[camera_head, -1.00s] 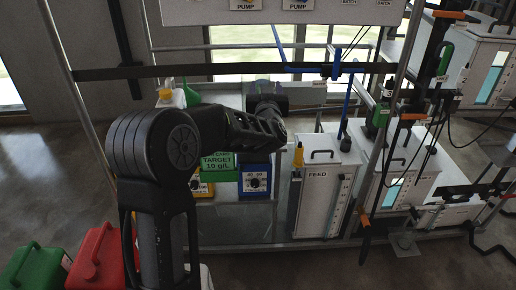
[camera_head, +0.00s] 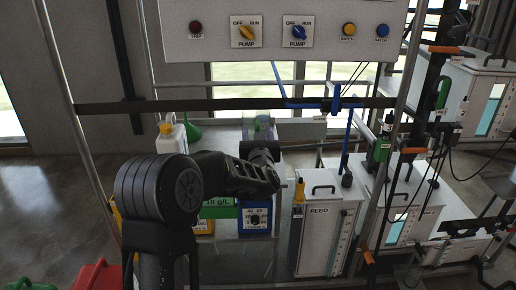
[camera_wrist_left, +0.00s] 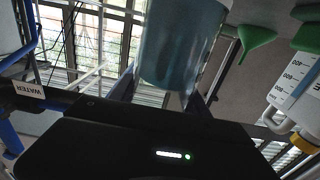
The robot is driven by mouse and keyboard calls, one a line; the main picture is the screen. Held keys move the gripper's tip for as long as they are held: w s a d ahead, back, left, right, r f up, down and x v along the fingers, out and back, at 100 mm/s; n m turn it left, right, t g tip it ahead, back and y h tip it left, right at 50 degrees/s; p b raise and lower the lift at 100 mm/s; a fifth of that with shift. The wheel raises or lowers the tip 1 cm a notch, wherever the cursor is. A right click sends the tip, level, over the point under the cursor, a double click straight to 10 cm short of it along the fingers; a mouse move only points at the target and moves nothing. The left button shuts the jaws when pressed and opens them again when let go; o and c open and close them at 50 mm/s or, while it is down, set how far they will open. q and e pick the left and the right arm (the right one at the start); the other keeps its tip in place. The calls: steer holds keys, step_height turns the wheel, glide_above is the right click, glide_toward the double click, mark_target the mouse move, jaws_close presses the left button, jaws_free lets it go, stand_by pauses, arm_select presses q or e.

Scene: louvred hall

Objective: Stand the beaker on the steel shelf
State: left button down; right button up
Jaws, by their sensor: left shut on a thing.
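The beaker shows in the left wrist view as a translucent bluish vessel (camera_wrist_left: 180,42), its upper part cut off by the picture edge. In the head view only a faint greenish, see-through part of it (camera_head: 262,128) shows above my left gripper (camera_head: 266,152). My left gripper is shut on the beaker; its dark fingers (camera_wrist_left: 163,92) reach the lower part of the beaker in the wrist view. A pale metal shelf surface (camera_head: 226,138) lies behind the gripper; I cannot tell whether the beaker touches it. My right gripper is not in view.
A white jug (camera_head: 172,137) and green funnel (camera_head: 192,134) stand left of the gripper. A blue box (camera_head: 256,218) and the white FEED tank (camera_head: 318,232) are below and right. A dark horizontal pipe (camera_head: 225,104) and the pump panel (camera_head: 275,30) are behind and above.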

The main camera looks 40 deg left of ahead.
arm_select(q)
steer(key=shift+f, duration=1.8)
steer(key=shift+f+b, duration=0.1)
steer(key=shift+b, duration=0.2)
steer(key=c, duration=0.5)
jaws_free()
